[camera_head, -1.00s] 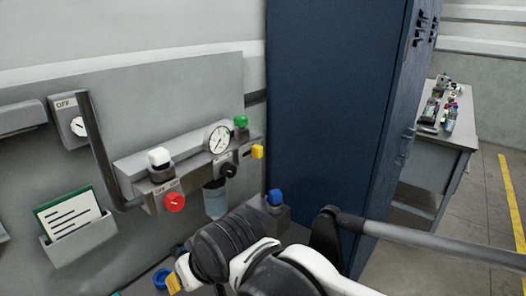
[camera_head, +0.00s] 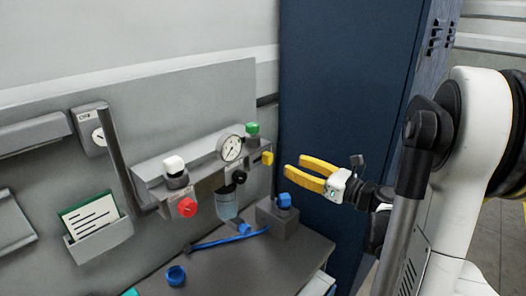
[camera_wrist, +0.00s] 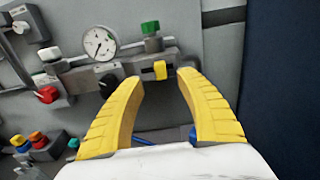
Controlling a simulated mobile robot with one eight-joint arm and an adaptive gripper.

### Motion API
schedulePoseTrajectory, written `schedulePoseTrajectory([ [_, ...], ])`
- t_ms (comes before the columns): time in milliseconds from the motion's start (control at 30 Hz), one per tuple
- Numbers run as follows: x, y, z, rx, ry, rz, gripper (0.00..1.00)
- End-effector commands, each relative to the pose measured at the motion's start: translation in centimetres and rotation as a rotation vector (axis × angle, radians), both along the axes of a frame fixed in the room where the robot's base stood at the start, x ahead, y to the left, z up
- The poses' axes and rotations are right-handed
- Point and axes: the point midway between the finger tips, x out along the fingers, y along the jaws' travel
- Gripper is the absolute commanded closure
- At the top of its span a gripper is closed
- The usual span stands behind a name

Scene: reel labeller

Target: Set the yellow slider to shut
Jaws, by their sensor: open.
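The yellow slider (camera_head: 267,158) is a small block at the right end of the grey valve unit on the wall panel. In the wrist view the yellow slider (camera_wrist: 160,69) sits in a dark slot, ahead of and between my fingertips. My gripper (camera_head: 297,171) has yellow fingers that are spread open and empty. It is to the right of the slider in the head view, apart from it. In the wrist view my gripper (camera_wrist: 158,80) frames the slider. The slot's markings are too small to read.
Beside the slider are a green knob (camera_head: 252,132), a gauge (camera_head: 230,148), a black knob (camera_head: 239,177), a red knob (camera_head: 187,207) and a white knob (camera_head: 174,165). Below stands a block with a blue cap (camera_head: 284,201). A blue cabinet (camera_head: 335,80) stands close on the right.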

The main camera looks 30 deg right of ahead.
Motion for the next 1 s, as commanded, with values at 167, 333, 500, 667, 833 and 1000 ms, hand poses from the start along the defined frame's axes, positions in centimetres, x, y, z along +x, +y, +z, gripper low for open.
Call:
schedulePoseTrajectory([
  [167,2.4,1.0,-0.1,0.003,-0.001,0.006,0.57],
  [333,5.7,2.3,-0.1,0.001,-0.001,0.006,0.57],
  [500,8.4,3.2,-0.1,0.000,0.000,0.004,0.57],
  [667,9.7,3.6,0.0,0.000,0.000,0.003,0.57],
  [833,10.0,3.7,0.0,0.000,0.000,0.001,0.57],
  [1000,9.9,3.7,0.0,-0.001,0.000,0.001,0.64],
])
